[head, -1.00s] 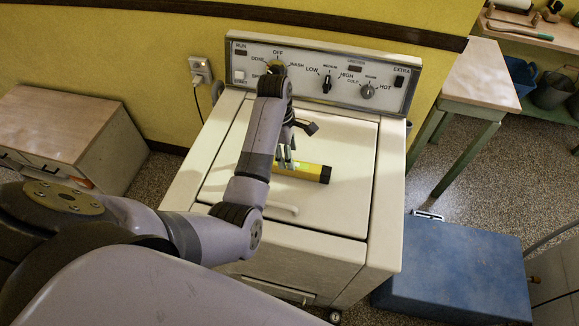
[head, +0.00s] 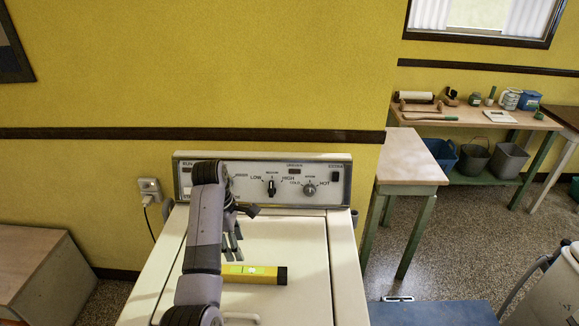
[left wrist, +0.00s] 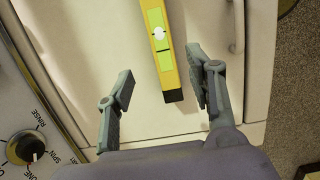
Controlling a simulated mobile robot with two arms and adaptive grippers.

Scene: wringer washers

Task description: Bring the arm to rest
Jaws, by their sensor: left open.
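My left gripper (head: 234,240) hangs over the white top of the washer (head: 300,255), its fingers pointing down. It is open and empty: in the left wrist view the two fingers (left wrist: 160,65) stand well apart. A yellow bar-shaped tool with a black end and green-and-white windows, like a level (head: 252,274), lies on the washer top close to the fingertips. It also shows between and beyond the fingers in the left wrist view (left wrist: 157,40). My left arm hides the left part of the washer's control panel (head: 320,186). My right gripper is not in view.
A wooden-topped cabinet (head: 30,255) stands at left. A wooden table (head: 405,170) stands right of the washer, with a shelf (head: 470,115) of tools behind it. A blue box (head: 440,312) lies low at right. A knob (left wrist: 25,148) shows in the left wrist view.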

